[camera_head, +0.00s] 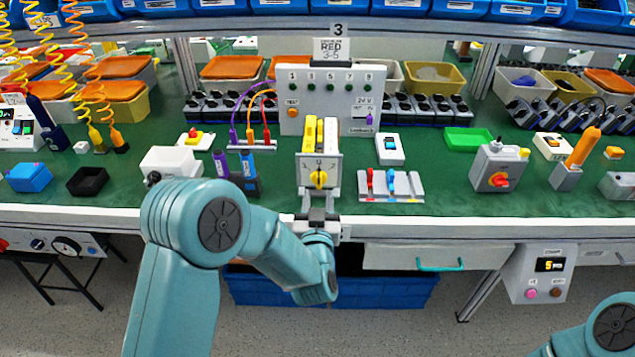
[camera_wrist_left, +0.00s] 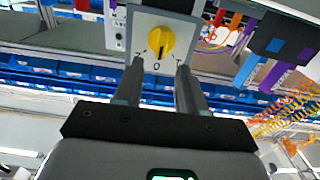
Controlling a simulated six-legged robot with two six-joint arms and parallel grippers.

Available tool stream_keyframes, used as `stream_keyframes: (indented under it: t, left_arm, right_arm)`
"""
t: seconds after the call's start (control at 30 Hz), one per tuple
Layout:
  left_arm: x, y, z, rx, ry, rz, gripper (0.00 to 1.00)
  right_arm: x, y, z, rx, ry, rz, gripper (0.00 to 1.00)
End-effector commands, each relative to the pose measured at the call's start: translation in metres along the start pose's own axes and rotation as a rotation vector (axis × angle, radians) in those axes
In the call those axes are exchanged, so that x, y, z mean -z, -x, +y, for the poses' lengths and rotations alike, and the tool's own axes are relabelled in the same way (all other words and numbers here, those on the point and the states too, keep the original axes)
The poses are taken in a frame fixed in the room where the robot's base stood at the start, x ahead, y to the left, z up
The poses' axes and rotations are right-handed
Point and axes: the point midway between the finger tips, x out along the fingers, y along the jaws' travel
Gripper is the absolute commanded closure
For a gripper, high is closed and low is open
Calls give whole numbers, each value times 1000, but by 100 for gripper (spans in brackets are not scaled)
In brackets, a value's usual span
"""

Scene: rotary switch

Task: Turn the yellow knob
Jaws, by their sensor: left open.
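The yellow knob (camera_head: 319,179) sits on the grey-white front plate of a switch box (camera_head: 305,166) with yellow parts on top, at the middle of the bench. In the left wrist view the round knob (camera_wrist_left: 154,42) has a raised grip with a dark line, roughly upright in the picture, and black marks around it. My left gripper (camera_head: 318,203) is open and empty, just below and in front of the knob. In the left wrist view its two fingers (camera_wrist_left: 158,78) point toward the plate, apart from the knob. My right gripper is out of view.
A slider block (camera_head: 391,186) with red and blue levers stands right of the switch box, and blue-purple holders (camera_head: 238,180) stand left. A grey box with a red knob (camera_head: 499,167) is further right. A drawer (camera_head: 440,257) hangs under the bench edge.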

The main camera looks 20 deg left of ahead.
Motion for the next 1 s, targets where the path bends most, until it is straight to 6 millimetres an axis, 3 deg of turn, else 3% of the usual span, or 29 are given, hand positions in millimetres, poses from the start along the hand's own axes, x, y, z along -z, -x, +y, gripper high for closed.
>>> stream_keyframes:
  t: [0.1, 0.3, 0.63, 0.67, 0.77, 0.8, 1.0]
  left_arm:
    - [1, -25, -1, 2, 0, 1, 60]
    - [0, -48, -1, 1, 1, -1, 60]
    - [-1, -53, -3, 3, 0, -2, 60]
    - [-1, -53, -3, 3, 0, -2, 63]
    - [-1, -53, -3, 3, 0, -2, 95]
    - [-1, -53, -3, 3, 0, -2, 100]
    - [-1, -53, -3, 3, 4, -1, 100]
  right_arm:
    - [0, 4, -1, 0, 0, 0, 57]
    - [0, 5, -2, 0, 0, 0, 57]
    - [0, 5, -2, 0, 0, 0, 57]
    - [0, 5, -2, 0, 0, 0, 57]
    - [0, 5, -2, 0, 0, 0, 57]
    - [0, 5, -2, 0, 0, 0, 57]
    - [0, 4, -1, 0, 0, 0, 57]
